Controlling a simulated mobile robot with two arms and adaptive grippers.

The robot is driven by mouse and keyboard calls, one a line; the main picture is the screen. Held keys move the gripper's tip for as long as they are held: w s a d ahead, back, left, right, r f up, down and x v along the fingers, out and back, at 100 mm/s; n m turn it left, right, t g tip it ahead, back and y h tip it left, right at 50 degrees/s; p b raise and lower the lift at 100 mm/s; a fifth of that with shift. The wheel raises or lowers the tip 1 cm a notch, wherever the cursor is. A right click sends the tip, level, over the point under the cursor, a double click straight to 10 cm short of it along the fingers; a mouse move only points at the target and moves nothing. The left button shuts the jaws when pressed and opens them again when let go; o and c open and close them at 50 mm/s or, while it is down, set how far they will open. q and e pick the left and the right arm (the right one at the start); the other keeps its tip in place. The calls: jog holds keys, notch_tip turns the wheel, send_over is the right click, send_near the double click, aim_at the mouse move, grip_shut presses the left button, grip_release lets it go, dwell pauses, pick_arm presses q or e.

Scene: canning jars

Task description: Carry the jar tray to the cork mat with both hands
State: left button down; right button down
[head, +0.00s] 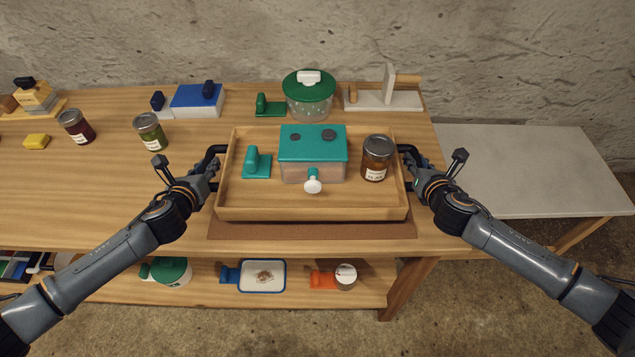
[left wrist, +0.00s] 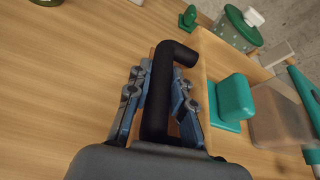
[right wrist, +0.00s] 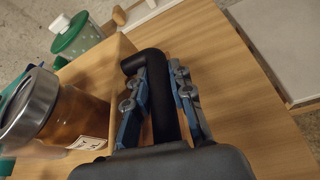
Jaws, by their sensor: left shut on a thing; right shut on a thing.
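The wooden jar tray (head: 312,213) is at the middle of the table in the head view, with black handles at both ends. It holds a teal-lidded box (head: 313,145) with a white knob, a teal block-like piece (head: 256,162) and an amber jar (head: 376,160). The brown cork mat (head: 312,230) shows below the tray's front edge; the rest of it is hidden by the tray. My left gripper (head: 212,170) is shut on the left handle (left wrist: 157,95). My right gripper (head: 408,170) is shut on the right handle (right wrist: 162,95). I cannot tell whether the tray touches the mat.
A red jar (head: 77,128) and a green jar (head: 150,132) stand to the left. A blue-lidded box (head: 197,100), a green-lidded pot (head: 308,95) and a white stand (head: 385,100) are behind. A lower pale table (head: 530,170) is at right.

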jog(key=shift+r, duration=0.2)
pick_arm(q)
jog(key=shift+a, duration=0.2)
pick_arm(e)
jog(key=shift+w+a, duration=0.1)
jog(key=shift+a, duration=0.05)
pick_arm(q)
jog(key=shift+d+f, duration=0.1)
jog(key=shift+f, duration=0.05)
pick_arm(e)
jog(key=shift+f, duration=0.2)
